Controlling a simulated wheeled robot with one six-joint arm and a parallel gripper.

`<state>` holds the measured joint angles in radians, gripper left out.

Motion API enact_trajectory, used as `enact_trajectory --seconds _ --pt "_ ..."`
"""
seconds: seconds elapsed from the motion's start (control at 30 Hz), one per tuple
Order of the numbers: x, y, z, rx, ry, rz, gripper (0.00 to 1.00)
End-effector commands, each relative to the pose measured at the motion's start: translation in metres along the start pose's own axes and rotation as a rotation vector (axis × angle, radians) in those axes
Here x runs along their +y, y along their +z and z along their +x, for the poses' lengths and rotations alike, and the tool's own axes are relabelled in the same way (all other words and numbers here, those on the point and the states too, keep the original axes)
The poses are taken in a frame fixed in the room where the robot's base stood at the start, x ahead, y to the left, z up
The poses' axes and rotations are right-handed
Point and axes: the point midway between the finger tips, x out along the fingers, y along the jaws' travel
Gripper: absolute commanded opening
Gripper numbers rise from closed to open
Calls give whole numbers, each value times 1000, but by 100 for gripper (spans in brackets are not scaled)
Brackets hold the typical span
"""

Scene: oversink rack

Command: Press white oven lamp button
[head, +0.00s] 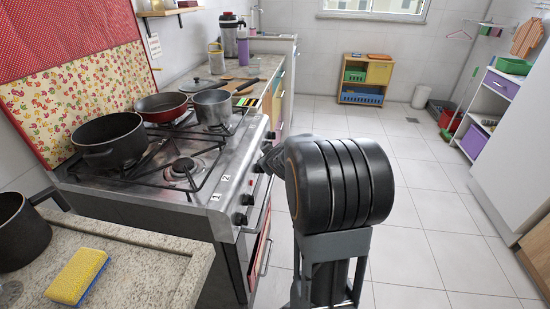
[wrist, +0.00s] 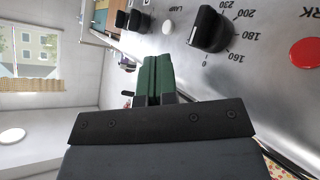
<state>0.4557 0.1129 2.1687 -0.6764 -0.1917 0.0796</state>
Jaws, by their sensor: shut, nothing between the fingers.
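The white oven lamp button (wrist: 167,27) shows in the wrist view as a small pale round disc on the metal oven panel (wrist: 262,95), beside the printed LAMP label. My gripper (wrist: 153,75) is shut and empty, with its green fingers side by side. In that picture the fingers lie just below the button; I cannot tell how far they are from the panel. In the head view the stove (head: 225,190) stands left of my arm. My arm covers part of its front, and I cannot make out the white button there.
A black oven knob (wrist: 208,28) sits right of the white button, and a red button (wrist: 305,52) is farther right. Pans, including a black pot (head: 108,140) and a red pan (head: 162,106), stand on the stove. The tiled floor (head: 420,235) to the right is clear.

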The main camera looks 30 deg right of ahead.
Motion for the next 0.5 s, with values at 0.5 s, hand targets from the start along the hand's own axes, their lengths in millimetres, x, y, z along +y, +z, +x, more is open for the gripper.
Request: enact_trajectory --seconds 0.5 --pt "-156 49 -191 -597 -287 225 0"
